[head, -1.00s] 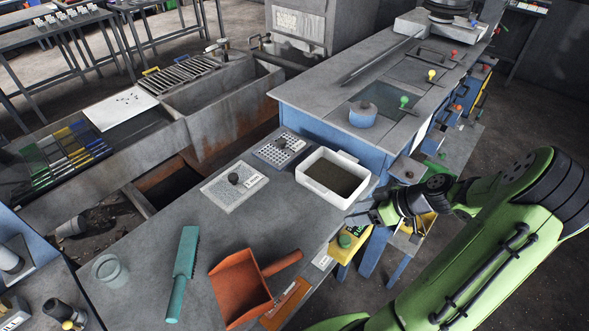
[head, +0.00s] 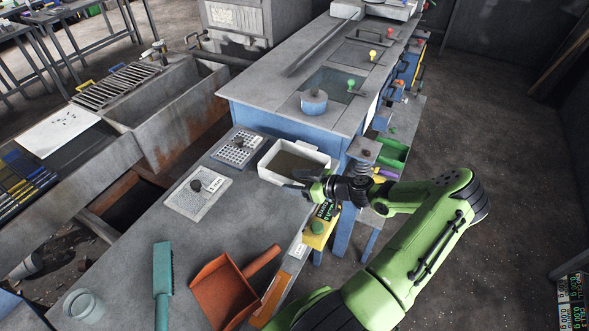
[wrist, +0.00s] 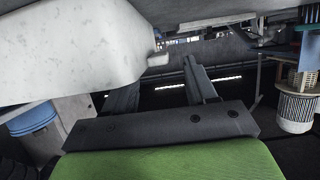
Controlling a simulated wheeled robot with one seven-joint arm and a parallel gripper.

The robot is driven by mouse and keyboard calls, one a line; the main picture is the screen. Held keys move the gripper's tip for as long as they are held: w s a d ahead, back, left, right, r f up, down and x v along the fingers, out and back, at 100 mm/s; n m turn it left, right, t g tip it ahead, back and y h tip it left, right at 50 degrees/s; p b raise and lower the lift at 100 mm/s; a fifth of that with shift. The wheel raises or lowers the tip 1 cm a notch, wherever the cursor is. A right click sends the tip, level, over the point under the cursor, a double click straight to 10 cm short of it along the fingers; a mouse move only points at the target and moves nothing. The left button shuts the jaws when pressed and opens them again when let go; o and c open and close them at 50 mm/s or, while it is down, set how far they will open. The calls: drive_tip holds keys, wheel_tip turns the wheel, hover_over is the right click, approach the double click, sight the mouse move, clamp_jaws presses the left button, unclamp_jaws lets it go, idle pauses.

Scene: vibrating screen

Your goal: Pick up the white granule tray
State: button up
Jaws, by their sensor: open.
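The white granule tray (head: 262,169) stands on the grey bench, against the blue-sided unit. Brownish granules cover its floor. My gripper (head: 298,179) is at the tray's near right corner, with its dark fingers overlapping the near wall in the head view. In the wrist view the fingers of my gripper (wrist: 163,78) are apart, with a dark gap between them. The tray's pale wall (wrist: 80,55) fills the upper left there, close to the left finger and partly covering it. Whether a finger touches the tray cannot be told.
An orange dustpan (head: 222,292), a teal brush (head: 162,275) and a yellow device (head: 318,232) are nearer. The blue unit (head: 270,122) rises behind the tray.

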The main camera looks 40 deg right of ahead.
sight(284, 179)
drive_tip(key=x, duration=0.3)
drive_tip(key=shift+w+d, duration=0.1)
drive_tip(key=shift+c, duration=0.4)
clamp_jaws()
drive_tip(key=shift+r, duration=0.1)
